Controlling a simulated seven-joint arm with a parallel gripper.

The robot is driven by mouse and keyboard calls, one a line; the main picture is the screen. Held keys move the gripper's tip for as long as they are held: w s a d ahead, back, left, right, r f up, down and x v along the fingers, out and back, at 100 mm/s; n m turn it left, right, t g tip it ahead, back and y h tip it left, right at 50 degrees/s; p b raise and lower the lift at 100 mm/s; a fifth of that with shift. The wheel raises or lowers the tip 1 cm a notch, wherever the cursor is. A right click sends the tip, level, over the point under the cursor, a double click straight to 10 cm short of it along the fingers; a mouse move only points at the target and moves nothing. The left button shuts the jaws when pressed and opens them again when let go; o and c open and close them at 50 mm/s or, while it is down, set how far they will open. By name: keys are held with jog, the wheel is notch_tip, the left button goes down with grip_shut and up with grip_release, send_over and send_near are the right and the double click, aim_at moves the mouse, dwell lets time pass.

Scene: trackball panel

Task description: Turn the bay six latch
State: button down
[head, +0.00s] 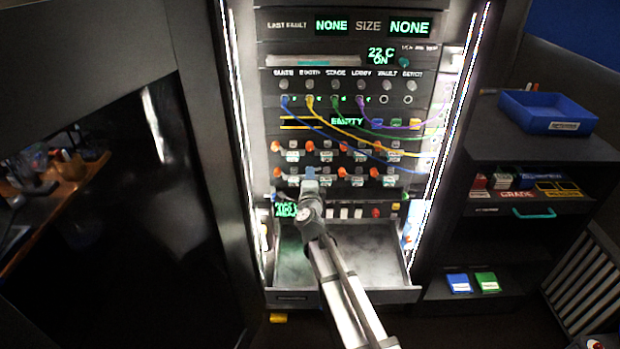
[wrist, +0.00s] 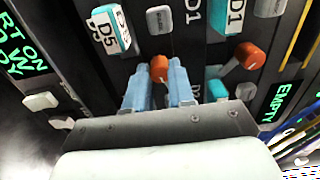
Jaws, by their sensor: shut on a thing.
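The bay panel has two rows of small drawers with orange latches. In the head view my gripper (head: 310,174) is at the lower row, second place from the left, and hides the latch there. In the wrist view my gripper's two pale blue fingers (wrist: 161,70) are shut on an orange latch (wrist: 159,67), one finger on each side. Its bay number is not readable, so I cannot tell from the labels which bay it is. A white and teal drawer front marked D5 (wrist: 111,28) is up and left of the fingers.
Coloured cables (head: 345,125) hang across the panel above the bays. An open drawer (head: 345,297) juts out below my arm. A blue tray (head: 547,112) is on the right shelf.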

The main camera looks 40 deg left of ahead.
jog(key=n, duration=0.5)
jog(key=shift+n, duration=0.4)
dwell(0.4)
jog(key=c, duration=1)
grip_release()
jog(key=shift+o, duration=0.2)
jog(key=v, duration=1.3)
jog(key=shift+s+d, duration=0.25)
jog(key=shift+s, duration=0.05)
jog(key=shift+w, duration=0.1)
